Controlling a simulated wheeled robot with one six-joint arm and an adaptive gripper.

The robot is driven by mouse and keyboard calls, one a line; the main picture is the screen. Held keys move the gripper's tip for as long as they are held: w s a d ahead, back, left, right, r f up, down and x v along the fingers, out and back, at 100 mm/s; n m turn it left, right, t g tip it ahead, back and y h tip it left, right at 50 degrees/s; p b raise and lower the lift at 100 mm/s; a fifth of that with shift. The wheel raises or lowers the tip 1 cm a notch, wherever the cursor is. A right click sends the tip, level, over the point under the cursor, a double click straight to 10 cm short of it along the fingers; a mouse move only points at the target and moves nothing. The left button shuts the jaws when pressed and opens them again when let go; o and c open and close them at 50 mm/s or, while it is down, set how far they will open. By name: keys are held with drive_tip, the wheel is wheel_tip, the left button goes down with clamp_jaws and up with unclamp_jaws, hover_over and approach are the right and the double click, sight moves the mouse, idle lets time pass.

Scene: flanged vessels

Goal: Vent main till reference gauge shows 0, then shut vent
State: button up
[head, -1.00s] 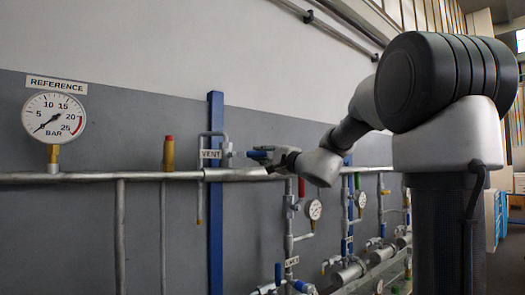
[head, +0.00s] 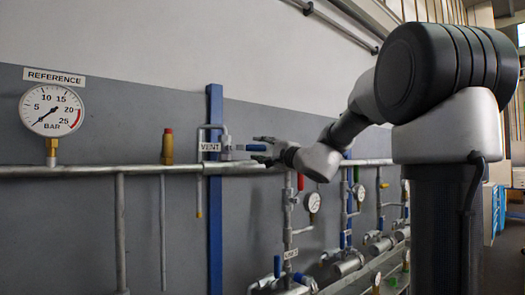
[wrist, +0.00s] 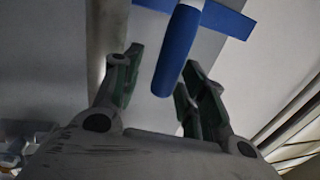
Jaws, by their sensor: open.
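The white REFERENCE gauge (head: 52,110) stands at the left on a brass stem. Its needle points to the lower left, at or close to the 0 end of the scale. The VENT label (head: 210,147) hangs on the vent pipework above the main pipe. The blue vent lever (head: 252,148) sticks out to the right from the valve body (head: 226,148). My gripper (head: 264,150) is open at the lever's end. In the wrist view, the blue lever (wrist: 180,45) runs down between the spread fingers (wrist: 160,85), with gaps showing on both sides.
The main pipe (head: 100,171) runs along the grey wall, with a brass fitting (head: 167,147) on it. A blue post (head: 215,215) stands behind the vent. Lower right are more valves, a red handle (head: 300,182) and a small gauge (head: 313,202).

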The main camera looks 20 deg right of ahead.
drive_tip(key=v, duration=1.2)
